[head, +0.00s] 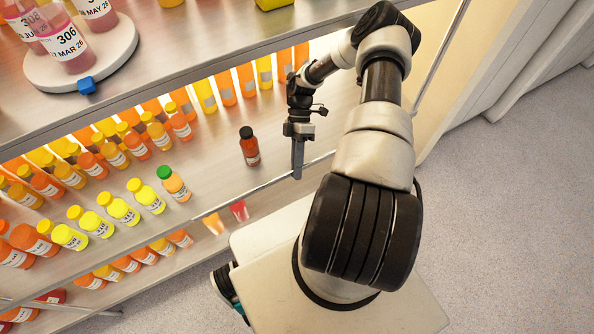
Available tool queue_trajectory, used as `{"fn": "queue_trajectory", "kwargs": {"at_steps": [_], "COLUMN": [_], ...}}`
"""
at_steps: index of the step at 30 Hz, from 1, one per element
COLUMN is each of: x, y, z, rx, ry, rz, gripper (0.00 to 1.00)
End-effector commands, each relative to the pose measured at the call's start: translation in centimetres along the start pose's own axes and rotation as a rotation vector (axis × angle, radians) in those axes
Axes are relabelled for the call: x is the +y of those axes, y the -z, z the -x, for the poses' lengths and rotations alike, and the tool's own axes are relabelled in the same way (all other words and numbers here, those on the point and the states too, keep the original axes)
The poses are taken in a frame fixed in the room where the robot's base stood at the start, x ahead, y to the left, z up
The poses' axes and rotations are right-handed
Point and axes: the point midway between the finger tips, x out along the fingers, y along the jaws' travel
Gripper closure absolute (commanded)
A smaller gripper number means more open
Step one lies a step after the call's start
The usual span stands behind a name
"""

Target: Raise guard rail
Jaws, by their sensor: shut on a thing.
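The guard rail (262,187) is a thin metal bar running along the front edge of the middle shelf (215,160). It looks low, close to the level of the shelf's front edge. My gripper (297,174) points down at the right part of this rail, with its fingers closed together on it. The fingers hide the piece of rail between them, so the exact grip cannot be seen.
A dark red bottle with a black cap (250,149) stands alone left of my gripper. A green-capped bottle (175,184) stands near the front edge, with rows of yellow and orange bottles around it. The upper shelf holds a round white turntable (112,62).

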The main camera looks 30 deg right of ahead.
Motion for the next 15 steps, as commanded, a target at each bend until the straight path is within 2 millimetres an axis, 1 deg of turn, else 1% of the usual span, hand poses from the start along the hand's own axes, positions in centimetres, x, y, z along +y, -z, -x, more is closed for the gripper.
{"fn": "queue_trajectory", "kwargs": {"at_steps": [1, 15], "x": [0.89, 1.33], "y": [-0.29, -0.13], "z": [-0.26, 0.08], "rx": [-0.003, -0.003], "ry": [-0.003, 0.162], "rz": [-0.007, -0.076], "gripper": [1.00, 1.00]}}
